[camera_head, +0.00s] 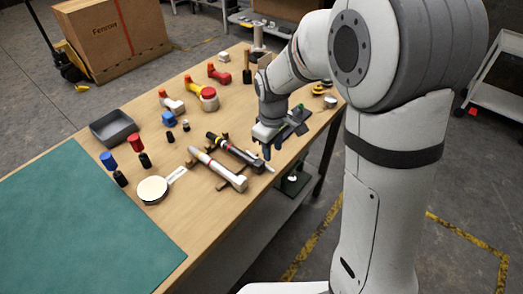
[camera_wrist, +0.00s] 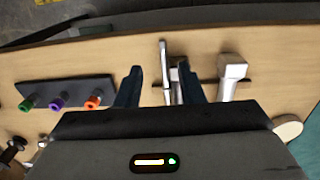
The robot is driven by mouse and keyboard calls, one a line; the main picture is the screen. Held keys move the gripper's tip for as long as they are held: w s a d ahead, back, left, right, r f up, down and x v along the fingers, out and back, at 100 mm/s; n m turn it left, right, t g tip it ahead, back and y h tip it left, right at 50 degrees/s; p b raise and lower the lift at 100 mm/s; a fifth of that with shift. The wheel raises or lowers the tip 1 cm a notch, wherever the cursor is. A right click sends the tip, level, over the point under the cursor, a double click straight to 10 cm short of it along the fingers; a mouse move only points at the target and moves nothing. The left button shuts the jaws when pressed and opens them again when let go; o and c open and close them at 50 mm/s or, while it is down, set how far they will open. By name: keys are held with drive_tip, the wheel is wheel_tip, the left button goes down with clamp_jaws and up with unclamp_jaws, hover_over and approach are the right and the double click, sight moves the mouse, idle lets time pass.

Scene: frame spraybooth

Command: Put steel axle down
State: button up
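Two rods lie side by side on low brown rests on the table. One is pale grey with red bands and a blocky near end (camera_head: 218,170); it also shows in the wrist view (camera_wrist: 232,72). The other is dark with a thin silver tip (camera_head: 235,151). In the wrist view, its silver end (camera_wrist: 163,55) shows between my fingers. I cannot tell for sure which rod is the steel axle. My gripper (camera_head: 267,149) is over the dark rod's near end. Its two dark fingers (camera_wrist: 161,85) stand apart, with no clear grip on anything. My gripper body hides the rods' far parts in the wrist view.
A dark rack with green, purple and orange knobs (camera_wrist: 68,91) is beside my gripper. A white round disc (camera_head: 152,190), a grey tray (camera_head: 113,127) and several small coloured parts stand on the wooden table. The green mat (camera_head: 75,225) is bare.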

sight(272, 169)
wheel_tip(272, 169, down, 6)
drive_tip(key=shift+s+f+p, duration=0.15)
drive_tip(key=shift+f+p, duration=0.1)
drive_tip(key=shift+p, duration=0.15)
drive_tip(key=shift+f, duration=0.5)
drive_tip(key=shift+f, duration=0.15)
clamp_jaws()
